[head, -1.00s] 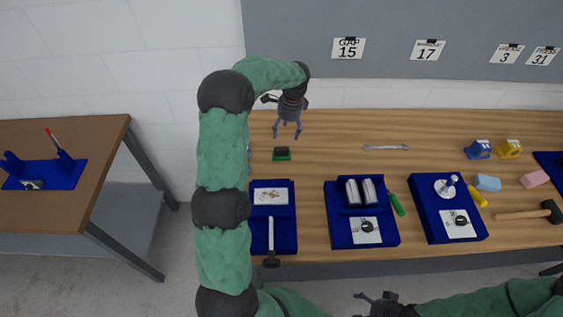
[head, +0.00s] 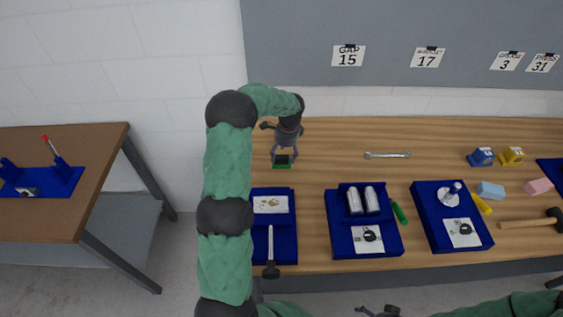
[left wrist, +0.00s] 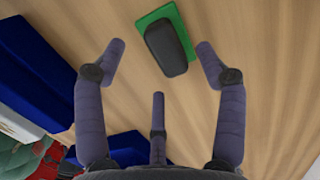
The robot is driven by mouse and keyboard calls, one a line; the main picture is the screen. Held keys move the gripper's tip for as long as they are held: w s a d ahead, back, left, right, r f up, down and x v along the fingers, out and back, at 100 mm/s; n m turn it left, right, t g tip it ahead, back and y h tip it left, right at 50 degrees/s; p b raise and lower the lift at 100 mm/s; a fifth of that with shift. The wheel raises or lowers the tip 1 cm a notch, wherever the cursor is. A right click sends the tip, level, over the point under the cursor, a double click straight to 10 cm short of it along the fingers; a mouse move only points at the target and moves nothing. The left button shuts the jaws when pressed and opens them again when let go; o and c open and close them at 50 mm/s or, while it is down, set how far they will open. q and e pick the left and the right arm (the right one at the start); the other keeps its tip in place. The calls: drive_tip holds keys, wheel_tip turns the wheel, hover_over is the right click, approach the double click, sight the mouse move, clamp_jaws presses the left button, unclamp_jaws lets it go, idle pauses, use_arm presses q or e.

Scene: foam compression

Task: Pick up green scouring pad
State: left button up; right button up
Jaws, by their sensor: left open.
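The green scouring pad (head: 281,166) lies on the wooden bench near its left end. It has a dark block on top, and in the left wrist view the green pad (left wrist: 196,44) shows as a flat sheet under that dark block (left wrist: 166,48). My left gripper (head: 283,158) is right above the pad, pointing down. In the left wrist view my left gripper (left wrist: 158,58) has its fingers spread, open and empty, with the block just beyond and between the fingertips. My right gripper (head: 378,312) is partly cut off at the bottom edge; its fingers are unclear.
A blue tray (head: 286,236) with a card and a dark-ended tool sits in front of the pad. Other blue trays (head: 336,246), a wrench (head: 387,155), sponges (head: 490,190) and a hammer (head: 530,222) lie to the right.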

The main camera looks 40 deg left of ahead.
use_arm(q)
drive_tip(key=f, duration=0.3)
drive_tip(key=shift+a, duration=0.25)
drive_tip(key=shift+r, duration=0.1)
drive_tip(key=c, duration=1.2)
drive_tip(key=shift+c, duration=0.3)
drive_tip(key=shift+r, duration=0.1)
drive_tip(key=shift+r, duration=0.6)
wheel_tip(320, 180, up, 2)
drive_tip(key=shift+s+r, duration=0.1)
drive_tip(key=shift+r, duration=0.05)
drive_tip(key=s+d+r+p, duration=0.1)
drive_tip(key=s+d+r, duration=0.6)
drive_tip(key=s, duration=0.5)
wheel_tip(320, 180, up, 2)
drive_tip(key=shift+r, duration=0.2)
